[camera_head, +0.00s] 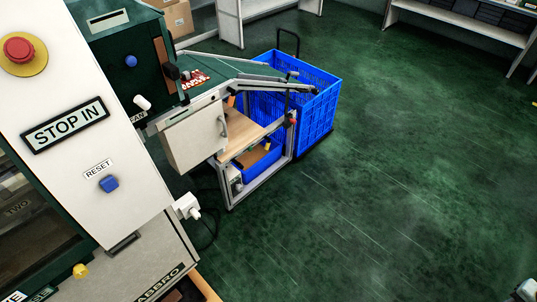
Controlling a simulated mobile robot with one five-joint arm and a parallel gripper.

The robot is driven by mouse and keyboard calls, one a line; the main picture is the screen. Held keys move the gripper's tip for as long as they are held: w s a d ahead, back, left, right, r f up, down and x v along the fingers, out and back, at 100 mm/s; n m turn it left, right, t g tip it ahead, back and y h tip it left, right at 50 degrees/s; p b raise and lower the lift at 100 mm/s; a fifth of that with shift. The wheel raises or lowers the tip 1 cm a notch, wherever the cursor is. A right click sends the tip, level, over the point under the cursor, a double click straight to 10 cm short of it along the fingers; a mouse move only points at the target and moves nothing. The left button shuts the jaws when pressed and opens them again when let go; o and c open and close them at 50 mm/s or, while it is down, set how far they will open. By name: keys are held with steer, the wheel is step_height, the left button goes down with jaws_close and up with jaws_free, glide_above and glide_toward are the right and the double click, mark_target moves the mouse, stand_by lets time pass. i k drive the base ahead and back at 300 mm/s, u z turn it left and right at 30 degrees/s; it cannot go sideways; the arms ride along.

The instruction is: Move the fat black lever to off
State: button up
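A short, thick black handle (171,71) sticks out of the right side of the dark green machine housing (122,62), beside a brown panel. It may be the fat black lever; no on or off marking is readable by it. A small white lever (142,102) sits lower on the same housing, by a label that seems to read FAN. My gripper is not clearly in view; only a small pale and dark part (526,291) shows at the bottom right corner, and I cannot tell what it is.
A conveyor frame (237,83), a wooden shelf (243,139) and a blue crate (317,102) stand beyond. The green floor (400,170) at right is clear.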

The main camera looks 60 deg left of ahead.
mark_target(241, 167)
steer(key=i, duration=2.2)
steer(key=u, duration=4.7)
steer(key=i, duration=1.55)
